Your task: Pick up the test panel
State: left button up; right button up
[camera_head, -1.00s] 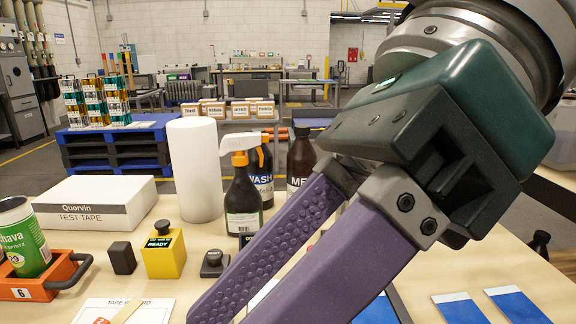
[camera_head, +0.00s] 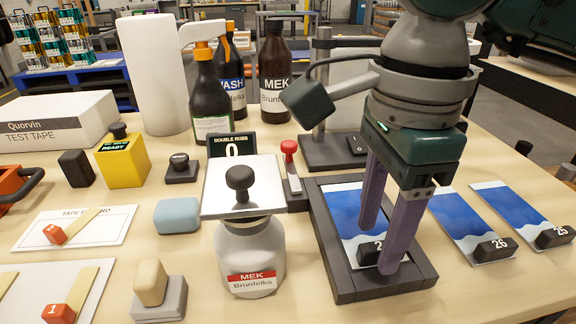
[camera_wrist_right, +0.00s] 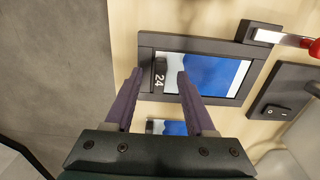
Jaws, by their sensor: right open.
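A blue and white test panel (camera_head: 343,205) lies in a dark frame (camera_head: 345,290) at the front right of the table. A black block marked 24 (camera_wrist_right: 160,77) sits at the panel's near end; it is partly covered by my finger in the head view. My right gripper (camera_head: 381,248) points down over that near end, with its purple fingers apart. In the wrist view the fingertips (camera_wrist_right: 158,73) lie on either side of the block, with gaps. I cannot tell their exact height above the panel. My left gripper is out of view.
Two more blue panels, with blocks marked 26 (camera_head: 493,249) and 25 (camera_head: 554,236), lie to the right. An MEK can (camera_head: 250,258) with a plunger top stands left of the frame. A red-knobbed tool (camera_head: 291,165) and dark bottles stand behind.

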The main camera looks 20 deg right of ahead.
jog(key=shift+f, duration=0.75)
grip_shut()
